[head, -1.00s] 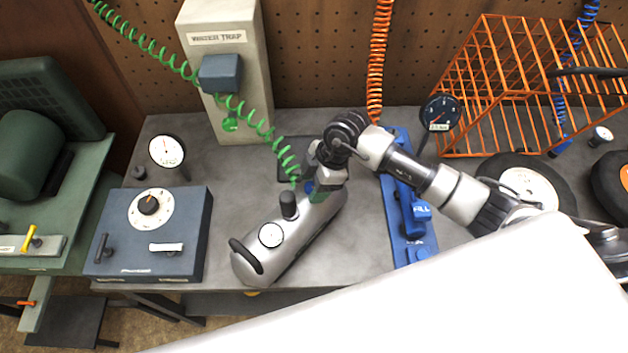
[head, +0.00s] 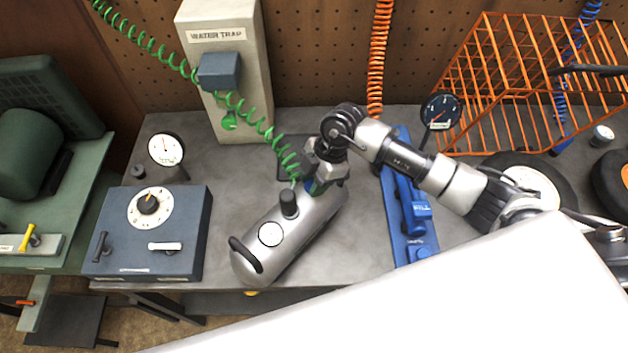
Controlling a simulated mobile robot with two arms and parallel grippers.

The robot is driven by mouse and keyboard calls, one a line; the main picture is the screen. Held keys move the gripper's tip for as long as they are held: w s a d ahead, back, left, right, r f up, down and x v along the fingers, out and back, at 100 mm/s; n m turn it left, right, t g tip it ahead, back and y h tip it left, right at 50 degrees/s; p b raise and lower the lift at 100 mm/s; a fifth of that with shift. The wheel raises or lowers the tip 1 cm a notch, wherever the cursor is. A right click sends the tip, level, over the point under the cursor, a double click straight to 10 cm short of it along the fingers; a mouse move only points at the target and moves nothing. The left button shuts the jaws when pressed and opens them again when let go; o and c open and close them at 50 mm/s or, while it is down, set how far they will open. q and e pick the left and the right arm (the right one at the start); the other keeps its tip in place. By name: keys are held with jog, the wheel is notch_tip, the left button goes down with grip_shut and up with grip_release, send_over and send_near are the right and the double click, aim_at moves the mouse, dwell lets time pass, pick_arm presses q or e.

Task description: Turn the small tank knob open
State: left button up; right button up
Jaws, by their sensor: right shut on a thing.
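A silver tank (head: 300,236) lies on the grey bench, slanting from lower left to upper right. It has a black handle (head: 245,257) at its near end, a round white gauge (head: 270,234) and a dark upright knob (head: 289,203) on top. My right gripper (head: 318,184) points down at the tank's far end, beside the dark knob. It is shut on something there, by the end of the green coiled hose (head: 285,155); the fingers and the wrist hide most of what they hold. My left gripper is not in view.
A blue-grey dial box (head: 150,235) stands left of the tank. A water trap post (head: 228,75) stands behind. A blue fill unit (head: 408,205) is right of the tank, under my right arm. An orange wire cage (head: 510,85) and wheels lie further right.

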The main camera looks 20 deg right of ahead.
jog(key=n, duration=0.2)
jog(key=n+g+b, duration=0.1)
jog(key=shift+w+n+h, duration=0.2)
jog(key=shift+n+h, duration=0.2)
jog(key=n+g+b, duration=0.1)
jog(key=n+b, duration=0.1)
jog(key=n, duration=0.1)
jog(key=shift+w+a+n+h, duration=0.1)
jog(key=shift+n+h, duration=0.2)
jog(key=shift+h, duration=0.1)
jog(key=n+g+h+b, duration=0.1)
jog(key=n+b, duration=0.2)
jog(key=n, duration=0.1)
jog(key=shift+a+f+b, duration=0.1)
jog(key=shift+a+b, duration=0.05)
jog(key=shift+b, duration=0.2)
jog(key=shift+n+g+h+b, duration=0.3)
jog(key=shift+n+h+b, duration=0.6)
jog(key=shift+n+b, duration=0.8)
jog(key=shift+a+r+n, duration=0.1)
jog(key=shift+r+n, duration=0.1)
jog(key=shift+n, duration=0.3)
jog(key=o, duration=0.9)
jog(key=shift+o, duration=0.2)
